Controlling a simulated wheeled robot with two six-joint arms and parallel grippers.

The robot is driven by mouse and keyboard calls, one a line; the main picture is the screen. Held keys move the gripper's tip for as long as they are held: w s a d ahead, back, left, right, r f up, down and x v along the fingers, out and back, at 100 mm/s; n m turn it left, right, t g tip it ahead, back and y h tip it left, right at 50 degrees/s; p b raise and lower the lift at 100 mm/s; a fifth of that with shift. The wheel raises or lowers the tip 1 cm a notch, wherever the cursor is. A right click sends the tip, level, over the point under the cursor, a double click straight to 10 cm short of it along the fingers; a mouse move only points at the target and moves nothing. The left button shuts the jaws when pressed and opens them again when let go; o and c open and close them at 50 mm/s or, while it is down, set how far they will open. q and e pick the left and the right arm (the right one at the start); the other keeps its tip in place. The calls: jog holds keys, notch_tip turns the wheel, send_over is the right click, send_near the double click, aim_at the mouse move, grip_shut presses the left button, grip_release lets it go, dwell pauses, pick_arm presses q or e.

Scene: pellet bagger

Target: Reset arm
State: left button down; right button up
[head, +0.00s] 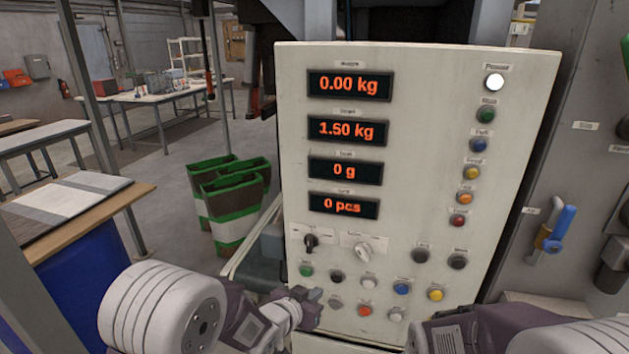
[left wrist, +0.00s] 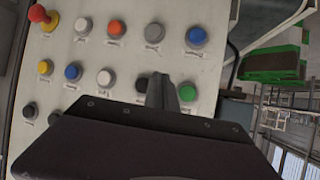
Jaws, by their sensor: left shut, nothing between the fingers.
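My left gripper (head: 312,297) is shut and empty, low in front of the control panel (head: 420,130). In the left wrist view its closed fingers (left wrist: 163,92) show over the lower button rows, near a black button (left wrist: 143,86) and a green button (left wrist: 187,91). I cannot tell whether the fingertips touch the panel. My right arm (head: 510,330) comes in at the lower right of the head view, and its gripper is out of the picture.
The panel has displays (head: 349,84) reading 0.00 kg, 1.50 kg, 0 g and 0 pcs, and a lit white lamp (head: 494,82). Green-striped bags (head: 230,200) stand on the floor to the left. A blue-handled valve (head: 560,228) is at the right. A wooden-topped table (head: 110,208) stands at the left.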

pick_arm(q)
jog(key=s+a+r+n+g+y+p, duration=0.1)
jog(key=s+a+r+n+y, duration=0.1)
jog(key=a, duration=0.6)
jog(key=s+a+r+n+y+p, duration=0.1)
jog(key=s+a+n+y, duration=0.15)
jog(key=a, duration=0.55)
jog(key=s+a+f+g, duration=0.1)
jog(key=s+f+g, duration=0.1)
jog(key=s, duration=0.4)
jog(key=s+a+f+n+g+y, duration=0.1)
jog(key=s+f+g, duration=0.1)
jog(key=s, duration=0.4)
jog(key=s+a+f+n+g, duration=0.1)
jog(key=s+f+g, duration=0.1)
jog(key=s+g, duration=0.2)
jog(key=shift+s+a+f, duration=0.2)
jog(key=shift+s+f, duration=0.05)
jog(key=shift+s, duration=0.8)
pick_arm(e)
notch_tip(320, 180, up, 3)
jog(key=shift+a+f, duration=0.1)
jog(key=shift+f, duration=0.1)
jog(key=shift+s, duration=0.1)
